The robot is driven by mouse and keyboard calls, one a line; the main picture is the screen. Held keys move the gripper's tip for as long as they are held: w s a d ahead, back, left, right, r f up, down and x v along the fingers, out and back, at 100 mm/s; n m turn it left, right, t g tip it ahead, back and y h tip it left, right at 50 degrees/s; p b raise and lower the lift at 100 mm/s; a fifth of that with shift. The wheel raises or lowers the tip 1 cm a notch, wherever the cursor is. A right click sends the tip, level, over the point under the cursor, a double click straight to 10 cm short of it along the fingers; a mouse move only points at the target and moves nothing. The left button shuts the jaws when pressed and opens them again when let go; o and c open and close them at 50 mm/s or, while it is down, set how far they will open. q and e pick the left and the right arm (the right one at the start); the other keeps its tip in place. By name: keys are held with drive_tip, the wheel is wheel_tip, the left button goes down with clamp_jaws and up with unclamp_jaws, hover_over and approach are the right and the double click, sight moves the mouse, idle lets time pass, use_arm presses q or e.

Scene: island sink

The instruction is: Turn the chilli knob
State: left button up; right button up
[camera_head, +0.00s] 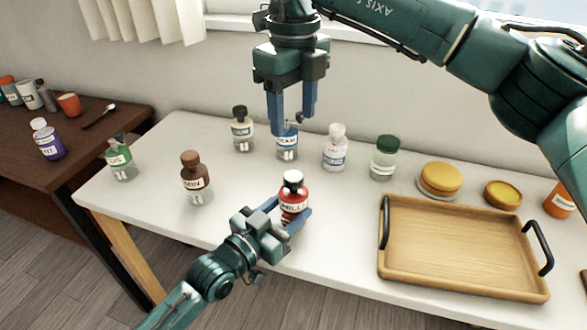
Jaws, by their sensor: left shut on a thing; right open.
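The chilli bottle (295,205) stands upright on the white table near its front edge. The bottle's lower part is partly hidden by a finger. My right gripper (290,125) is open above the back of the table, pointing down. Its fingers are around or in front of the top of a blue-labelled bottle (287,147); I cannot tell if they touch it.
A brown bottle (196,182) and a green bottle (121,162) stand to the left. A clear bottle (335,155) and a green-lidded jar (384,163) stand to the right. A wooden tray (460,250) with black handles lies at the front right.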

drive_tip(key=shift+f, duration=0.1)
idle(0.3)
drive_tip(key=n+g+y, duration=0.2)
drive_tip(key=n+y, duration=0.4)
drive_tip(key=y, duration=0.4)
hover_over(299, 181)
drive_tip(key=s+a, duration=0.1)
drive_tip(key=a, duration=0.4)
wheel_tip(299, 181, down, 8)
drive_tip(key=d+t+y, duration=0.1)
drive_tip(key=y, duration=0.1)
drive_tip(key=d+f+t+y, duration=0.1)
drive_tip(key=d, duration=0.1)
drive_tip(key=w+d+f+t+y, duration=0.1)
drive_tip(key=d+y, duration=0.1)
drive_tip(key=shift+f+y, duration=0.25)
drive_tip(key=shift+y, duration=0.05)
drive_tip(key=d+f+m+t+y, duration=0.1)
drive_tip(key=d+f+m+t, duration=0.1)
drive_tip(key=d+f+t, duration=0.3)
drive_tip(key=shift+t, duration=0.7)
drive_tip(key=x, duration=0.5)
drive_tip(key=s+r+x, duration=0.1)
drive_tip(key=x, duration=0.2)
drive_tip(key=shift+s+a, duration=0.1)
drive_tip(key=shift+a, duration=0.1)
drive_tip(key=shift+c, duration=0.4)
drive_tip(key=shift+m, duration=0.3)
drive_tip(key=c, duration=0.9)
